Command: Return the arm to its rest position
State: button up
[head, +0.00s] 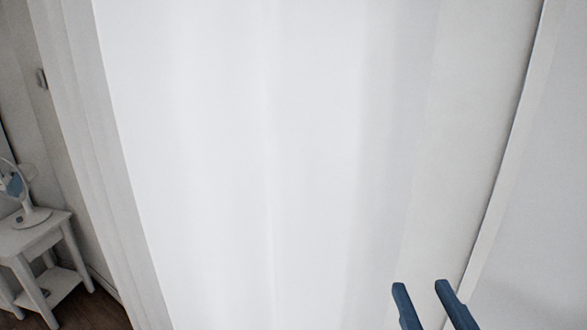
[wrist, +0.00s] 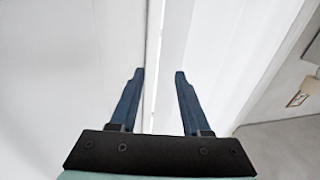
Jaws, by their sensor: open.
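My gripper (head: 422,287) shows at the bottom right of the head view, with two dark blue fingers apart and nothing between them. It also shows in the wrist view (wrist: 160,72), open and empty. Its fingers point toward a white upright surface (head: 270,160) that fills most of the head view. In the wrist view a narrow vertical gap or edge (wrist: 154,60) runs between the fingertips. I cannot tell whether the fingertips touch the surface. The rest of my arm is hidden in the head view.
A white panel edge (head: 505,165) runs down the right. Grey floor (wrist: 275,150) shows at the wrist view's lower right.

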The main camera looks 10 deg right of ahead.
jog(key=w+a+r+t, duration=0.2)
jog(key=a+r, duration=0.2)
jog(key=r, duration=0.4)
jog(key=w+a+r+t, duration=0.2)
jog(key=a+r, duration=0.2)
jog(key=r, duration=0.3)
jog(key=s+a+r+t, duration=0.2)
jog(key=a+r, duration=0.2)
jog(key=r, duration=0.2)
jog(key=s+a+r+t+y, duration=0.1)
jog(key=s+a+r+t, duration=0.1)
jog(key=r, duration=0.5)
jog(key=a+t, duration=0.1)
jog(key=a, duration=0.1)
jog(key=shift+a+r+n+y, duration=0.3)
jog(key=shift+a+n, duration=0.1)
